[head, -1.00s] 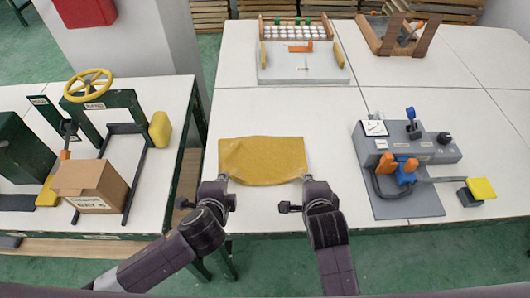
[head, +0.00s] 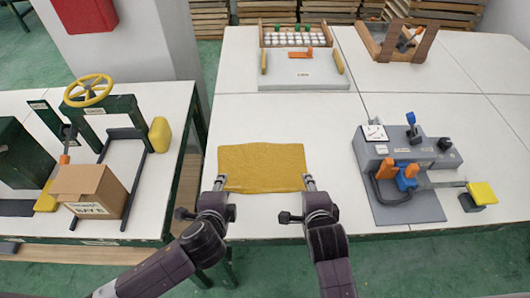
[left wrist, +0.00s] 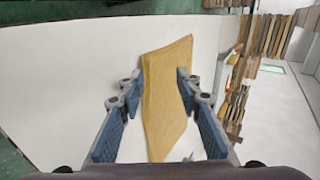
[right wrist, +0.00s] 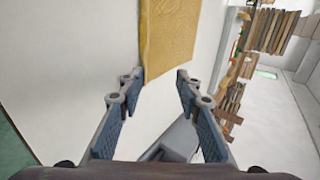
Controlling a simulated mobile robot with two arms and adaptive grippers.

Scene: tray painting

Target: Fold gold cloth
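The gold cloth (head: 262,167) lies spread out as a rough rectangle on the white table in front of me, with faint wrinkles. My left gripper (head: 220,184) is at its near left corner. In the left wrist view, the left gripper (left wrist: 155,82) is open, with part of the cloth (left wrist: 164,100) showing between its fingers. My right gripper (head: 308,183) is at the near right corner. In the right wrist view, the right gripper (right wrist: 160,77) is open, with the cloth's corner (right wrist: 165,45) by its left fingertip. I cannot tell whether either fingertip touches the cloth.
A grey device with orange and blue parts (head: 405,165) stands right of the cloth. A grey board (head: 300,70) and rack stand behind it. A cardboard box (head: 92,190) and a yellow handwheel (head: 87,90) are on the left table. White tabletop (head: 280,115) beyond the cloth is clear.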

